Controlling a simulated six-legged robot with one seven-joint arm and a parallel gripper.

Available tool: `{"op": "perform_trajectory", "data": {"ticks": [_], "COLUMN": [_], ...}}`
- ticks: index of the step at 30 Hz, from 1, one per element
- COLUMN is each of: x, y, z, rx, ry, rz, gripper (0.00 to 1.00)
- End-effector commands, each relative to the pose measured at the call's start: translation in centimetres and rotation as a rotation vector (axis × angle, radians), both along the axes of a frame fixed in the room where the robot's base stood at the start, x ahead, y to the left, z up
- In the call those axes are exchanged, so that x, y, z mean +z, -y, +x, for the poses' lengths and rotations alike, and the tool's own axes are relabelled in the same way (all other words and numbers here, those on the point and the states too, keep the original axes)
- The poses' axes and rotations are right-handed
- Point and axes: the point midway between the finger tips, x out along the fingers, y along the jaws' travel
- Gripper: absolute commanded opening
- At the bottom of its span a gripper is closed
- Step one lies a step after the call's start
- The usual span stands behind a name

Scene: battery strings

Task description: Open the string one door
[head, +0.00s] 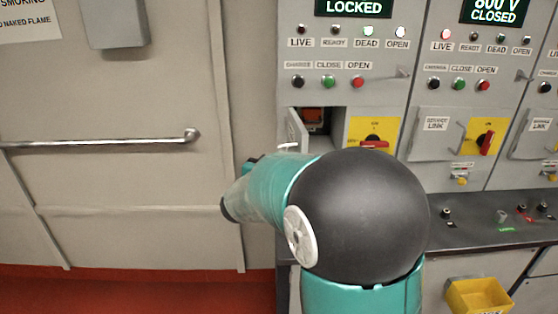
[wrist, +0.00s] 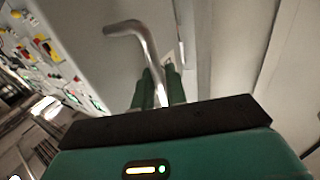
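The string one panel (head: 345,38) is the leftmost grey cabinet in the head view, under a display reading LOCKED. Its small door (head: 297,131) stands swung out to the left, showing a dark recess with an orange-red part (head: 313,116). A bit of silver handle (head: 288,146) shows at this door. In the wrist view, a bent metal handle (wrist: 145,45) runs down between the green fingers of my gripper (wrist: 160,82). The fingers lie close on both sides of the bar and appear shut on it. In the head view my arm hides most of my gripper.
A red rotary switch on a yellow plate (head: 372,132) sits right of the recess. The neighbouring panel has a closed link door (head: 433,128). A metal bar (head: 100,143) runs along the left wall. A dark ledge (head: 490,233) and a yellow bin (head: 478,296) are at the lower right.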

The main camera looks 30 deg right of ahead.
Motion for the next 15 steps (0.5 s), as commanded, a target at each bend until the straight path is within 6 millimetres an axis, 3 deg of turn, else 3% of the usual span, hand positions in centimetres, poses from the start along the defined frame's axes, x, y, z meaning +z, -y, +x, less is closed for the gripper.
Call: {"op": "perform_trajectory", "data": {"ticks": [10, 15], "x": [0.0, 0.0], "y": [-0.1, -1.2], "z": [-0.1, -0.8], "rx": [-0.001, 0.002], "ry": [-0.001, -0.001], "rz": [0.001, 0.001], "gripper": [0.27, 0.27]}}
